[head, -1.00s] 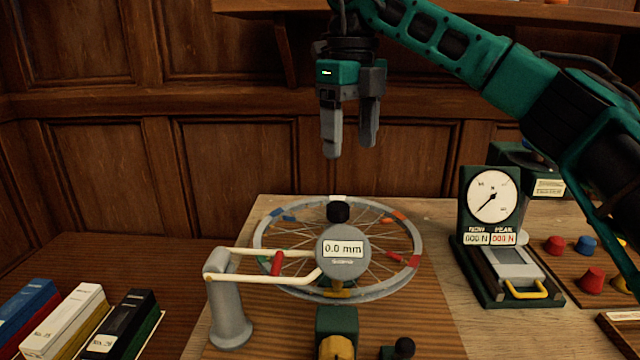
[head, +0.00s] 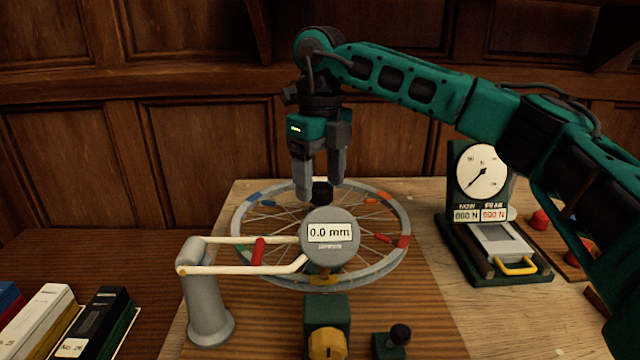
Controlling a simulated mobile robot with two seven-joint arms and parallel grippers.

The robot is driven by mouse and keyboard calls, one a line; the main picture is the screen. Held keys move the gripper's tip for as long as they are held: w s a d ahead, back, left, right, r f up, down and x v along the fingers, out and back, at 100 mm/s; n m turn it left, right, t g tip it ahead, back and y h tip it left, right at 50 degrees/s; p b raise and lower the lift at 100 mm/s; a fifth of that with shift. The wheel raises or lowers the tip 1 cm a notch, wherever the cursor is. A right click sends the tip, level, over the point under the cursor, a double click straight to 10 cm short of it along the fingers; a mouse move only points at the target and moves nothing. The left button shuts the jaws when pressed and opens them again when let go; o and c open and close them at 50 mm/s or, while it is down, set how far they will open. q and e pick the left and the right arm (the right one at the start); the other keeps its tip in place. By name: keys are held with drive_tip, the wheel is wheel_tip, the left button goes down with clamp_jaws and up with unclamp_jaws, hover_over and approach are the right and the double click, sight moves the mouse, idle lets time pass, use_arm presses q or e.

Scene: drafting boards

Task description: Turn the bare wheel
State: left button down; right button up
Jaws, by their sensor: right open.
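The bare wheel (head: 400,256), a spoked grey rim with small coloured marks, lies flat on the wooden board. A round gauge (head: 330,251) reading 0.0 mm sits over its near part on a cream arm from a grey post (head: 209,300). A black knob (head: 321,192) shows above the gauge, near the far part of the wheel. My right gripper (head: 321,198) is open, fingers pointing down, above or behind the far side of the wheel. The black knob partly overlaps the fingertips in the picture; I cannot tell whether they touch. My left gripper is out of view.
A force gauge with a dial (head: 481,171) and yellow handle stands right of the wheel. A green block with a yellow knob (head: 327,342) and a small black-knobbed block (head: 399,335) are in front. Red pegs lie far right.

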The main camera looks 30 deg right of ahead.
drive_tip(key=shift+f, duration=0.6)
clamp_jaws()
idle(0.3)
